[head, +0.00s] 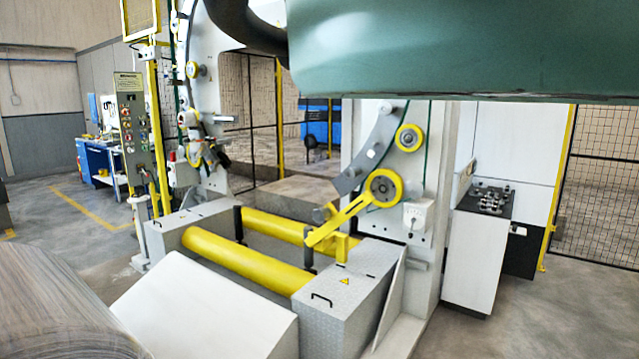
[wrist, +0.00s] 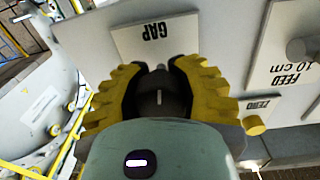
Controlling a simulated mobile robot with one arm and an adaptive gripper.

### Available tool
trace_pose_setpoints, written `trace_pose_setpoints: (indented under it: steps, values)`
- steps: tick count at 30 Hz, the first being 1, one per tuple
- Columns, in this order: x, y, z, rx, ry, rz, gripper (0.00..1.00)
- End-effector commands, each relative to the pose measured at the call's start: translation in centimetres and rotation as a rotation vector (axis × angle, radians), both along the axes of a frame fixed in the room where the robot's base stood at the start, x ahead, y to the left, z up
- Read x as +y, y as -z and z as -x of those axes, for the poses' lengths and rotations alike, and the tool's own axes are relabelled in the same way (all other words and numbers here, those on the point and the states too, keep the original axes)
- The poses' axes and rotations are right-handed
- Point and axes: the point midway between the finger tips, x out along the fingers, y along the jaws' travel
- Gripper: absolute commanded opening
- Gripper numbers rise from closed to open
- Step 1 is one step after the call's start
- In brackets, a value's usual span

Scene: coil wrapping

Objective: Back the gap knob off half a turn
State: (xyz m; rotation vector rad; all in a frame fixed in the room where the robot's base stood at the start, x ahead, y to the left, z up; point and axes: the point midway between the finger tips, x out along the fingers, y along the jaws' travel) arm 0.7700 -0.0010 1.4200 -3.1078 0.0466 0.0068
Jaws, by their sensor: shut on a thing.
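The gap knob (wrist: 160,100) is dark and round with a short white mark, which runs up and down in the wrist view. It sits by a white plate lettered GAP (wrist: 157,38), which reads upside down. My gripper (wrist: 160,70) has yellow ribbed pads and is shut on the knob, one finger on each side. The pads hide the knob's sides, and my gripper's green body hides the panel below it. I cannot make out the knob or my gripper in the head view.
In the wrist view, a grey knob (wrist: 300,50) by a FEED 10 cm label and a yellow button (wrist: 254,125) by a ZERO label sit close to the right finger. In the head view, yellow rollers (head: 245,262) and a control panel (head: 133,125) stand at the wrapping machine.

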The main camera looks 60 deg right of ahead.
Motion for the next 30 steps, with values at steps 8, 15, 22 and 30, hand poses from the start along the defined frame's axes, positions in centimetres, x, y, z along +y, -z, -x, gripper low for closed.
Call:
trace_pose_setpoints:
  steps: [8,15,22,30]
  values:
    - [0.16,-0.31,0.10,-0.012,-0.004,0.086,0.00]
    - [0.18,-0.43,0.10,-0.011,-0.004,0.104,0.00]
    - [0.18,-0.43,0.10,-0.011,-0.004,0.103,0.00]
    - [0.13,-0.24,0.05,-0.006,-0.003,0.103,0.48]
